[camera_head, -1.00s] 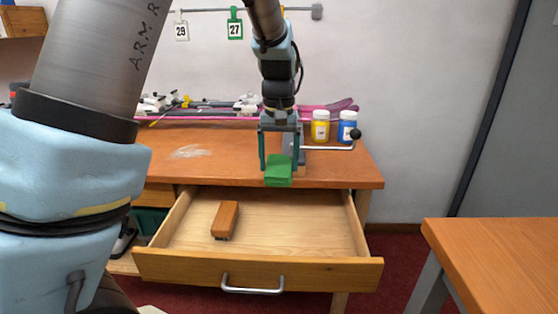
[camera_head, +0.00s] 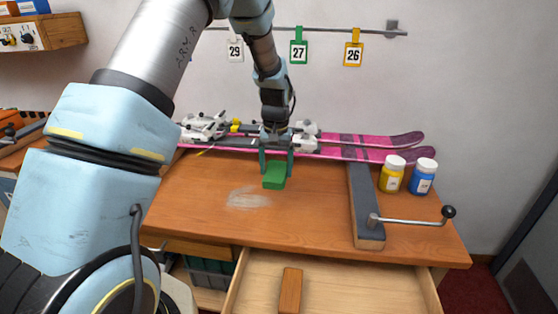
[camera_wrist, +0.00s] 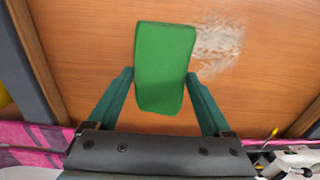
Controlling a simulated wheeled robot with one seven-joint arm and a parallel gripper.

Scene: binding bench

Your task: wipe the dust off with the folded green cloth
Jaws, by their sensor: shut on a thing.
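The folded green cloth (camera_head: 274,176) is between the fingers of my gripper (camera_head: 275,168), over the wooden bench. In the wrist view the cloth (camera_wrist: 164,68) sits between the fingertips of my gripper (camera_wrist: 160,85), which is shut on it. A pale dust patch (camera_head: 248,198) lies on the bench top, in front and to the left of the cloth in the head view. In the wrist view the dust (camera_wrist: 217,45) shows just right of the cloth. I cannot tell whether the cloth touches the bench.
Pink skis (camera_head: 375,147) with bindings lie along the back of the bench (camera_head: 310,215). A dark clamp bar with a crank handle (camera_head: 420,220), a yellow jar (camera_head: 392,176) and a blue jar (camera_head: 423,178) stand right. The front drawer (camera_head: 345,288) is open with a brown block (camera_head: 290,291) inside.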

